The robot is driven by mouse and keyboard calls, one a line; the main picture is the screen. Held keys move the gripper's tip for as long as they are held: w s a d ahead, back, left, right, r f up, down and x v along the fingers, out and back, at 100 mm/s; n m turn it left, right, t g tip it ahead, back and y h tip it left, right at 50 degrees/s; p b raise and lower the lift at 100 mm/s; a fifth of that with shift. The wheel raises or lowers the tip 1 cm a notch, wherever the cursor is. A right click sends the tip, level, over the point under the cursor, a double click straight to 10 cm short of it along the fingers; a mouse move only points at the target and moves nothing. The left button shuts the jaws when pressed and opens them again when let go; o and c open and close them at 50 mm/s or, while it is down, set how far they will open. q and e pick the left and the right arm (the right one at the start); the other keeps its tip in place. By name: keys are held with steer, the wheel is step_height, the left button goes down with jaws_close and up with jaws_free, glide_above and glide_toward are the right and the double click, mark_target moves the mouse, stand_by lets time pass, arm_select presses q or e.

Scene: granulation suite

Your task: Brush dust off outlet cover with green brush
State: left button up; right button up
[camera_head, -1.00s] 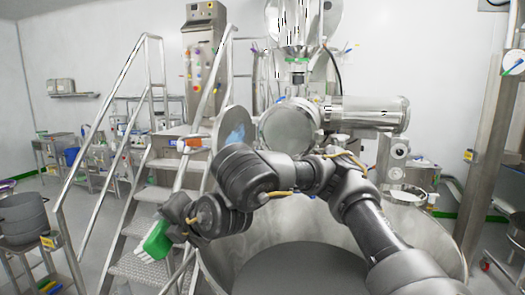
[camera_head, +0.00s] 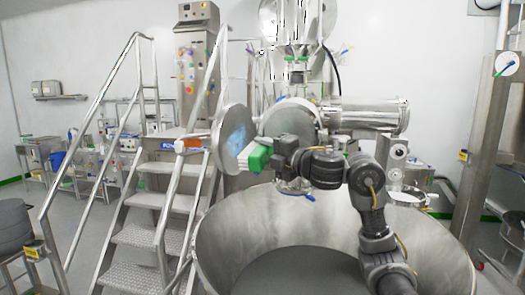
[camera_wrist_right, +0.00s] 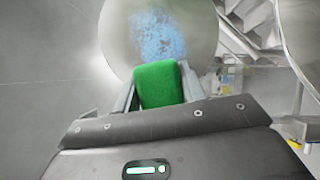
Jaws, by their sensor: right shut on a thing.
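The outlet cover (camera_head: 229,134) is a round metal disc, swung open to the left of the horizontal outlet cylinder. A bluish-white patch of dust (camera_head: 237,137) lies on its face; the patch also shows in the right wrist view (camera_wrist_right: 158,34). My right gripper (camera_head: 268,156) is shut on the green brush (camera_head: 258,159), which also shows between the fingers in the right wrist view (camera_wrist_right: 158,84). The brush is just right of the cover's lower part, its end toward the dusty face. I cannot tell whether they touch. My left gripper is not in view.
A large open steel bowl (camera_head: 215,232) stands below my right arm. Metal stairs with handrails (camera_head: 130,226) rise at the left of the cover. A steel post (camera_head: 487,130) stands at the right.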

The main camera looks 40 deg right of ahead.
mark_target(254, 147)
steer(key=shift+s+d+r+m+h, duration=0.15)
steer(key=shift+s+d+m+h, duration=0.1)
steer(key=shift+d, duration=0.15)
steer(key=shift+s+d+r+m+h, duration=0.1)
steer(key=shift+d+m+h, duration=0.05)
steer(key=shift+d+h, duration=0.15)
steer(key=shift+y, duration=0.25)
steer(key=shift+w+a, duration=0.3)
steer(key=shift+w, duration=0.4)
steer(key=shift+w+a, duration=0.3)
steer(key=shift+w, duration=0.4)
steer(key=shift+w+a, duration=0.3)
steer(key=shift+w, duration=0.4)
steer(key=shift+w+a, duration=0.35)
steer(key=shift+w, duration=0.55)
steer(key=shift+w+a, duration=0.3)
steer(key=shift+w, duration=0.45)
steer(key=shift+w+d+b, duration=0.25)
steer(key=shift+d+b, duration=0.1)
steer(key=shift+d, duration=0.3)
steer(key=shift+w+d, duration=0.25)
steer(key=shift+d, duration=0.35)
steer(key=shift+w+d, duration=0.25)
steer(key=shift+d, duration=0.35)
steer(key=shift+d, duration=0.1)
